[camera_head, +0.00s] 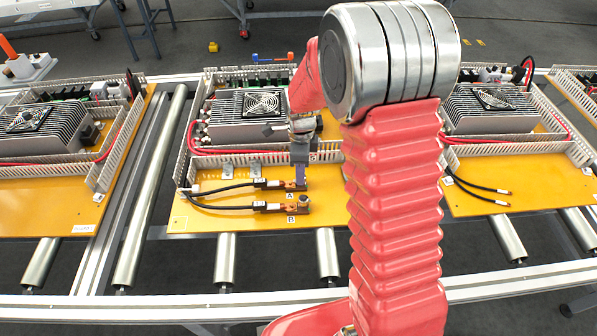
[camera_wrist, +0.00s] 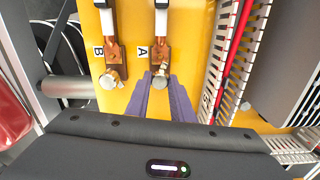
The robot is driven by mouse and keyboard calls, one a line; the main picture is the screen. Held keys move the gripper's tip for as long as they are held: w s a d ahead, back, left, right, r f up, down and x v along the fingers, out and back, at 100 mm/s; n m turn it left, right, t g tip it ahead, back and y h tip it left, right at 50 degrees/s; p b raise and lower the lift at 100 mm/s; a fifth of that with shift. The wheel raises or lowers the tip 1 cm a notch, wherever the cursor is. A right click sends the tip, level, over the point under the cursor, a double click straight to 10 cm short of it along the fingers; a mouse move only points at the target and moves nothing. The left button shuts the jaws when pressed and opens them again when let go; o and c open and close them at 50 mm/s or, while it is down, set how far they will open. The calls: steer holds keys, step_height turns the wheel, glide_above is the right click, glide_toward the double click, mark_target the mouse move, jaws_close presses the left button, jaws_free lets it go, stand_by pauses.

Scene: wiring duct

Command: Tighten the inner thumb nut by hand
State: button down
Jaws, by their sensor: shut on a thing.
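The inner thumb nut (camera_wrist: 158,82) is a small silvery round piece at the end of the copper terminal marked A (camera_wrist: 160,53). My gripper (camera_wrist: 160,78) reaches down with its purple fingers on either side of this nut and is shut on it. In the head view my gripper (camera_head: 302,182) stands over the terminal and hides the nut. A second thumb nut (camera_wrist: 110,78) sits on the copper terminal marked B (camera_wrist: 114,55), beside my gripper and free of it. It also shows in the head view (camera_head: 304,200).
Two black cables (camera_head: 228,206) run to the terminals on the yellow panel (camera_head: 215,220). A white slotted wiring duct (camera_wrist: 222,65) with a red wire stands close to the right of my fingers in the wrist view. Behind it is a finned heat sink (camera_head: 245,118) with a fan.

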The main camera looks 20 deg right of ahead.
steer(key=shift+w+a+r+m, duration=0.15)
steer(key=shift+w+m, duration=0.15)
steer(key=shift+m, duration=0.4)
steer(key=c, duration=1.9)
jaws_free()
steer(key=o, duration=0.4)
steer(key=shift+s, duration=0.15)
steer(key=shift+c, duration=0.2)
